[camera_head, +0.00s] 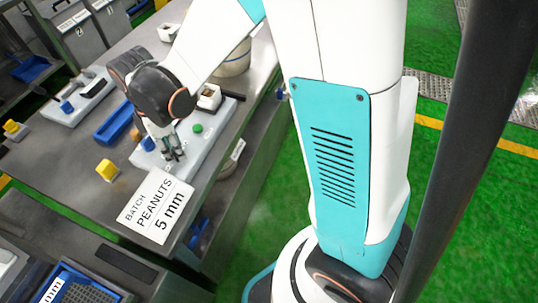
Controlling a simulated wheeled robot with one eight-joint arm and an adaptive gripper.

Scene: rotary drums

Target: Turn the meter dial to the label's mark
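The white label (157,206) reads "BATCH PEANUTS 5 mm" and stands at the table's near edge. Behind it lies a light grey control panel (214,140) with a green button (197,128) and a small white box with a dark top (209,97). A blue part (148,143) shows at the panel's left side. My gripper (174,155) points down over the panel's near left part, between the blue part and the green button. Its fingers look close together, but their opening is too small to judge. I cannot make out the meter dial or its marks; my gripper and wrist cover part of the panel.
A yellow block (107,170) and a blue tray (113,122) are on the grey table (60,165) left of the panel. A second panel (58,116) is further left. A pale bucket (235,61) stands behind my arm.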

